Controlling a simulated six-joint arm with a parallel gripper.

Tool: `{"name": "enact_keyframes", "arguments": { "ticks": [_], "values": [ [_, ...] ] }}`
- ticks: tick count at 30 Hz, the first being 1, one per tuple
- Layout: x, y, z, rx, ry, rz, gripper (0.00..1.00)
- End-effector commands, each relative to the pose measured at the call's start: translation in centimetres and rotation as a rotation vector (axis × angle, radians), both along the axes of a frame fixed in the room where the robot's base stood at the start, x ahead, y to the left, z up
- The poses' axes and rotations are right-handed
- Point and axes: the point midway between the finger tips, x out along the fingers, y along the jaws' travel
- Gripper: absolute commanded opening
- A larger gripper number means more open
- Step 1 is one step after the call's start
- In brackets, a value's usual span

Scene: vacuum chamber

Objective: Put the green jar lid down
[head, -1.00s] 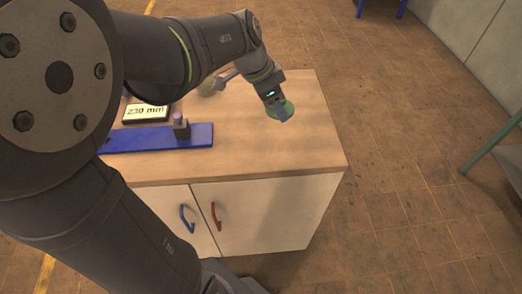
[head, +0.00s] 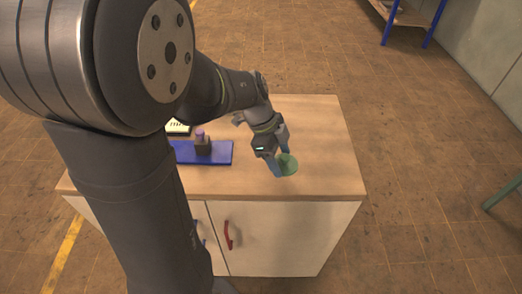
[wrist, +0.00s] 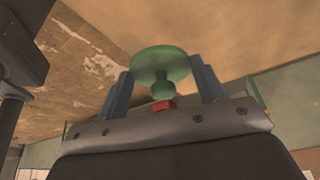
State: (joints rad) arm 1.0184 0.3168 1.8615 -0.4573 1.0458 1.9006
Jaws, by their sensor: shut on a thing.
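The green jar lid (head: 289,164) is a round disc with a small knob, held at the end of my gripper (head: 280,158) over the right part of the wooden cabinet top. In the wrist view the lid (wrist: 158,62) sits between the two blue-grey fingers of my gripper (wrist: 163,84), with its knob toward the palm. My gripper is shut on the lid. In the head view the fingers hide part of the lid's left side. I cannot tell whether the lid touches the wood. A small red piece (wrist: 162,106) shows below the knob.
A blue plate (head: 222,155) lies on the cabinet top (head: 325,150) to the left, bearing a dark block (head: 203,146) with a purple top. A partly hidden display (head: 178,127) stands behind it. The wood right of the lid is clear. A blue-legged table (head: 408,15) stands far off.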

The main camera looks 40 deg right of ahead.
Motion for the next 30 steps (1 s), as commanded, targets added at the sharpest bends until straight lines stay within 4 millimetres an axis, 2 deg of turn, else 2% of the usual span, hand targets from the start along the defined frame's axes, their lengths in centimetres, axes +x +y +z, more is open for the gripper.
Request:
{"name": "enact_keyframes", "arguments": {
  "ticks": [3,8,15,26,27,30],
  "values": [
    [1.3,-0.1,-0.8,0.001,0.0,0.002,0.41],
    [1.6,-0.2,-1.4,0.0,0.0,0.001,0.41],
    [1.5,-0.1,-4.7,0.002,0.001,0.0,0.41],
    [1.5,-0.2,-5.2,-0.001,0.0,0.0,0.41],
    [1.5,-0.2,-5.2,0.0,0.0,0.001,0.65],
    [1.5,-0.2,-5.2,-0.002,-0.001,0.001,0.84]
  ]
}}
